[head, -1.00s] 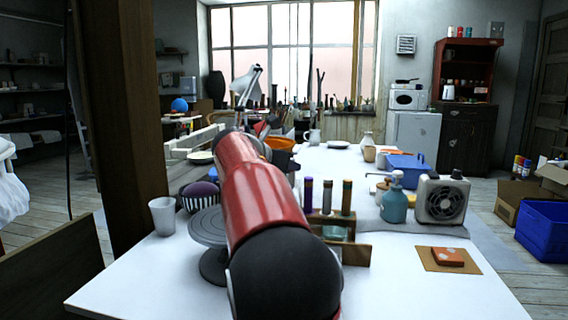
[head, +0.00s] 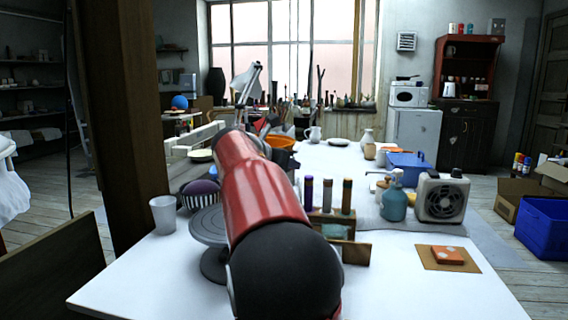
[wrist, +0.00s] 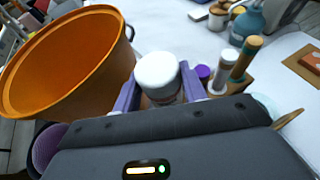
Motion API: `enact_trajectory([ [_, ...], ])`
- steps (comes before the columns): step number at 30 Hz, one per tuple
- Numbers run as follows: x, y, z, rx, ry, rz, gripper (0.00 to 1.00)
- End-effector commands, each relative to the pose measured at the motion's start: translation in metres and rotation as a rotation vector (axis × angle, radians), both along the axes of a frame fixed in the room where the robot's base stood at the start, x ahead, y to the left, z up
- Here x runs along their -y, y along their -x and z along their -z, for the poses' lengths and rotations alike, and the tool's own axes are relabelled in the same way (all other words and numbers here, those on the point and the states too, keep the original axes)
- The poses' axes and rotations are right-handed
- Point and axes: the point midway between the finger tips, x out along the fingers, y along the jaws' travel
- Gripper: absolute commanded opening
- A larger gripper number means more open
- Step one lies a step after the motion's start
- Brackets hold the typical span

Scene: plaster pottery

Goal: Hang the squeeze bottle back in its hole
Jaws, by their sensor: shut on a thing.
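My gripper (wrist: 160,90) shows in the wrist view with its purple fingers shut on the squeeze bottle (wrist: 158,70). I look down on the bottle's round white top; its lower part is mostly hidden by my gripper. In the head view, my own red and black arm hides the gripper and the bottle. A small wooden rack (head: 356,253) stands on the table, right of my arm, with several upright bottles with purple, brown and tan tops. In the wrist view, rack bottles (wrist: 246,57) stand just right of the held bottle. I cannot make out an empty hole.
An orange bucket (wrist: 60,62) is close left of the held bottle. A grey turntable (head: 210,228), a cup (head: 163,214) and a striped bowl (head: 200,194) stand left of my arm. A teal pump bottle (head: 394,204) and a fan heater (head: 441,198) stand right. The front right table is mostly clear.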

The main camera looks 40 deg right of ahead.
Motion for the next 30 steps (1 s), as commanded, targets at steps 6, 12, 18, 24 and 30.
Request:
enact_trajectory([
  [6, 0.0, 0.0, 0.005, 0.001, 0.001, 0.0, 0.35],
  [12, 0.0, 0.0, 0.013, 0.002, 0.001, -0.001, 0.35],
  [18, 0.0, 0.0, 0.022, 0.0, 0.0, -0.001, 0.35],
  [24, 0.0, 0.0, 0.03, 0.001, 0.0, 0.0, 0.35],
  [30, 0.0, 0.0, 0.037, 0.001, 0.001, 0.0, 0.35],
])
